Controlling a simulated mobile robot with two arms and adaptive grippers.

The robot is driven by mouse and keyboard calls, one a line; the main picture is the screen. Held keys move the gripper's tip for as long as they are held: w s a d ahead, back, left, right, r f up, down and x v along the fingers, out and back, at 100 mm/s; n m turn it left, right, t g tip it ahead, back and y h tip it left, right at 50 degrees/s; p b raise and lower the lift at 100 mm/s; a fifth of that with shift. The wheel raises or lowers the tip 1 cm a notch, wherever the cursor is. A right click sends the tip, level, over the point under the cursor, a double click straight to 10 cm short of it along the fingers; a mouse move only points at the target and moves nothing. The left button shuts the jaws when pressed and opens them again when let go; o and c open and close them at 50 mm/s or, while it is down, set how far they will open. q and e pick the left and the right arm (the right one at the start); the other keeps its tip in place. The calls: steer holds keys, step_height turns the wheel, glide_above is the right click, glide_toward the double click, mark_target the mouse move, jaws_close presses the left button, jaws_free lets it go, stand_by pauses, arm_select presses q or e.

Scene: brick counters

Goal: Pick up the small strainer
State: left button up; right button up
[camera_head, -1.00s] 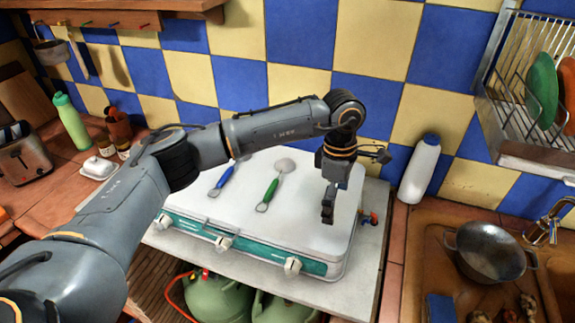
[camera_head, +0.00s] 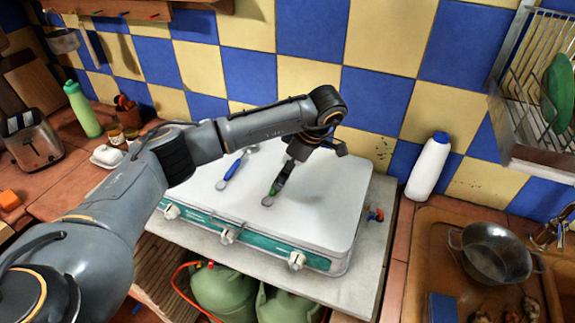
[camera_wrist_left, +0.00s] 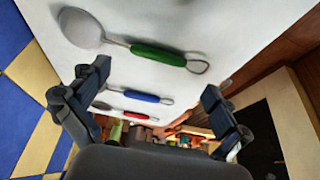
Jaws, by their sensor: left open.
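A green-handled utensil (camera_head: 275,188) with a round grey head lies on the white stove lid (camera_head: 325,225). In the left wrist view it (camera_wrist_left: 158,54) lies across the top of the picture, just beyond my fingers. A blue-handled utensil (camera_head: 233,166) lies to its left and also shows in the wrist view (camera_wrist_left: 142,97). A red-handled utensil (camera_wrist_left: 135,122) shows farther off in the wrist view only. I cannot tell which is the small strainer. My left gripper (camera_head: 281,180) is over the green handle, its fingers (camera_wrist_left: 155,80) open and empty. My right gripper is not in view.
A white bottle (camera_head: 428,166) stands right of the stove lid. A metal pan (camera_head: 494,252) sits in the sink area at right, below a dish rack (camera_head: 520,125). A toaster (camera_head: 32,140) and a green bottle (camera_head: 83,110) stand at left. The lid's right part is clear.

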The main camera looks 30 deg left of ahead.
mark_target(273, 193)
arm_select(q)
steer(key=p+x, duration=0.2)
steer(key=x, duration=0.1)
steer(key=shift+a+f, duration=0.35)
steer(key=shift+f, duration=0.4)
steer(key=c, duration=1.1)
